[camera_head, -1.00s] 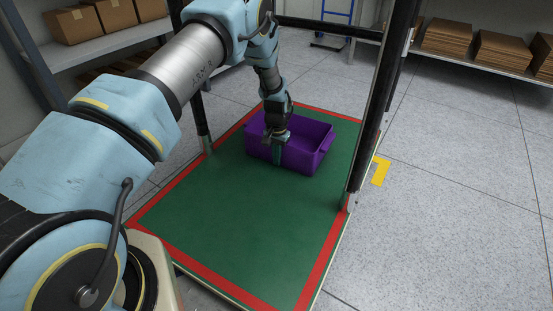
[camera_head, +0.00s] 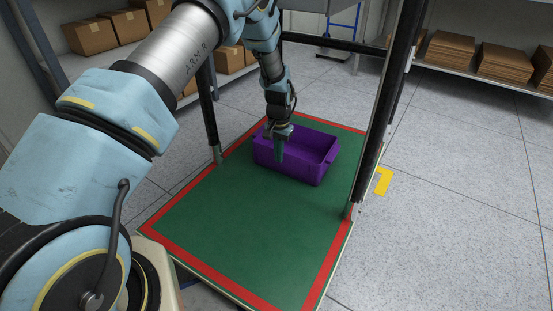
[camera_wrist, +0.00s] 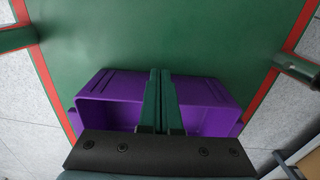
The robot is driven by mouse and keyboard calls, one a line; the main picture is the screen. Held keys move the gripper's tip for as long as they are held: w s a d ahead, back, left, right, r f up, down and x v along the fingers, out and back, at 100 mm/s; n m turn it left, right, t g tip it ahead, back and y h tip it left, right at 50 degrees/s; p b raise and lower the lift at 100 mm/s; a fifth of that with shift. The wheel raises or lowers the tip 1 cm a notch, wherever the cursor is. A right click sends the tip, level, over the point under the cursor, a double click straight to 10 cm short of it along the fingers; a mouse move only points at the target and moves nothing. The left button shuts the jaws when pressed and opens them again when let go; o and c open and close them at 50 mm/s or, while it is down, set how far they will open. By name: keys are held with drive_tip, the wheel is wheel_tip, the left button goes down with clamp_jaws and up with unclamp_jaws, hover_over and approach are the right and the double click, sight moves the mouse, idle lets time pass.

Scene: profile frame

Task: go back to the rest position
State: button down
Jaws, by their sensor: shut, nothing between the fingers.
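My gripper (camera_head: 280,153) is at the near left side of the purple crate (camera_head: 318,165) in the head view, with its fingers pointing down. In the wrist view the two dark green fingers (camera_wrist: 160,85) lie side by side, shut, with nothing between them. The purple crate also shows in the wrist view (camera_wrist: 105,92), behind the fingers and partly hidden by the gripper's dark body. I cannot tell whether the fingers touch the crate. The visible inside of the crate looks empty.
The crate stands on a green platform with a red border (camera_head: 225,230). Black posts (camera_head: 375,125) rise at its sides, close to my arm. Shelves with cardboard boxes (camera_head: 90,36) and flat cardboard stacks (camera_head: 460,50) stand behind. The near part of the platform is clear.

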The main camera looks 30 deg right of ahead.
drive_tip(key=shift+r, duration=0.25)
drive_tip(key=w+a+r+n, duration=0.1)
drive_tip(key=a+r+n, duration=0.2)
drive_tip(key=a+r, duration=0.7)
drive_tip(key=w+a+r+n, duration=0.2)
drive_tip(key=a+r, duration=0.5)
drive_tip(key=a, duration=0.6)
drive_tip(key=s+a+r+n+t, duration=0.1)
drive_tip(key=s+a+r+n, duration=0.25)
drive_tip(key=s+a, duration=0.45)
drive_tip(key=s+a+r+n+t, duration=0.15)
drive_tip(key=s+a+r, duration=0.35)
drive_tip(key=a, duration=0.5)
drive_tip(key=w+p+v, duration=0.3)
drive_tip(key=p+v, duration=1.2)
drive_tip(key=p, duration=0.1)
drive_tip(key=w+r+p+v, duration=0.1)
drive_tip(key=w+p+v, duration=0.2)
drive_tip(key=p+v, duration=1.3)
drive_tip(key=shift+d+r+g, duration=0.15)
drive_tip(key=shift+r+g, duration=0.05)
drive_tip(key=shift+g, duration=0.25)
